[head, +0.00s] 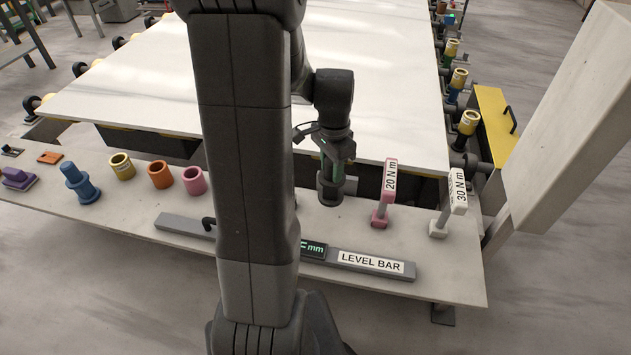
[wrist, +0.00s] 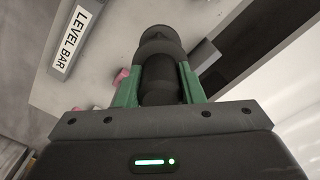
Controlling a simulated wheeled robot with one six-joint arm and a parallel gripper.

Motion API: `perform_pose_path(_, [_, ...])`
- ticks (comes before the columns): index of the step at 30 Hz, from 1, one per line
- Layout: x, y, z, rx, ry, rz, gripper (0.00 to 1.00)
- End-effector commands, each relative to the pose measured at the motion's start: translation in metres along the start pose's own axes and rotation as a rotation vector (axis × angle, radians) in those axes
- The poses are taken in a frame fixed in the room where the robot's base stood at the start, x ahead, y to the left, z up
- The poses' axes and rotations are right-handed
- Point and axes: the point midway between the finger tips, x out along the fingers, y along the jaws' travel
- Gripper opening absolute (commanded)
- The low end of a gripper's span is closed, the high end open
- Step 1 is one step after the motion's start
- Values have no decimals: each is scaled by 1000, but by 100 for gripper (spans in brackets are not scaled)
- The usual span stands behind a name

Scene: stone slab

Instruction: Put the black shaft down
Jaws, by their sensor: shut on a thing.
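The black shaft (wrist: 162,45) is between the green fingers of my gripper (wrist: 160,84), which is shut on it. In the head view my gripper (head: 332,160) points down with the black shaft (head: 330,190) below it, upright or nearly so. They are over the pale front shelf (head: 260,200), left of the pink 20 N m tool (head: 382,205). I cannot tell whether the shaft's lower end touches the shelf. My arm hides part of the shelf.
A level bar (head: 370,263) lies along the shelf's front. The white 30 N m tool (head: 450,205) stands to the right. Pink (head: 195,180), orange (head: 160,174) and yellow (head: 121,165) rings and a blue part (head: 80,183) stand left. The large slab (head: 380,90) lies behind.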

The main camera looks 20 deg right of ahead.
Motion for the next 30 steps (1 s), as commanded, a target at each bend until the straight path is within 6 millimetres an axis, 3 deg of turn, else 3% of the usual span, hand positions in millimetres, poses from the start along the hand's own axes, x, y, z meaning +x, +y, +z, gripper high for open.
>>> perform_pose_path(3, [22,0,0,0,-2,3,0])
perform_pose_path(15, [66,0,0,0,-1,1,0])
perform_pose_path(29, [76,0,0,0,1,-1,0])
perform_pose_path(30, [74,0,0,0,1,-1,43])
